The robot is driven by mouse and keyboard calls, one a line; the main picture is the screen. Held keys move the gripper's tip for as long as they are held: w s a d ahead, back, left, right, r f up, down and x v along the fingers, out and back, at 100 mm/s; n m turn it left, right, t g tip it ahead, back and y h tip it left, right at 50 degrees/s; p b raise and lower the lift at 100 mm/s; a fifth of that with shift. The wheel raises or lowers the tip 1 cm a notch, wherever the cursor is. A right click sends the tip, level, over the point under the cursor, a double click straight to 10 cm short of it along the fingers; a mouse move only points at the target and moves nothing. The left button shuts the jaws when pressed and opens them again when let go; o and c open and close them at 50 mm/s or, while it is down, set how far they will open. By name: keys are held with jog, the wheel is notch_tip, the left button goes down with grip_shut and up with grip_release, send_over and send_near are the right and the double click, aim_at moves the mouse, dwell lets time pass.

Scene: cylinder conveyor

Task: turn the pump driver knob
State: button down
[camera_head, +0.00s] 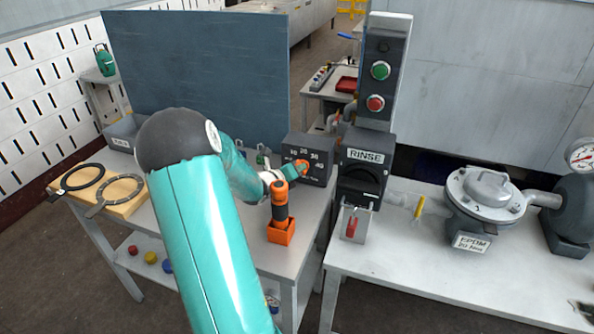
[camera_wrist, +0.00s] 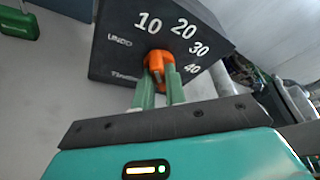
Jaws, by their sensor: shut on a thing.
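The pump driver (camera_head: 318,150) is a dark box with numbers on its front, standing at the back of the left table. In the wrist view its dark face (camera_wrist: 125,60) shows UNDO, 10, 20, 30 and 40 around an orange knob (camera_wrist: 156,62). My gripper (camera_wrist: 157,80) has its two green fingers on either side of the knob and is shut on it. In the head view my gripper (camera_head: 296,172) reaches the box's face from the left. The fingers hide part of the knob.
An orange tool in an orange holder (camera_head: 281,234) stands just below my gripper. The RINSE switch box (camera_head: 362,178) stands close on the right. A blue-grey panel (camera_head: 200,75) rises behind. Two ring-shaped tools lie on a wooden board (camera_head: 125,205) at the left.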

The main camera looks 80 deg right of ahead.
jog(key=shift+m, duration=0.3)
jog(key=c, duration=1.4)
grip_release()
jog(key=shift+c, duration=0.2)
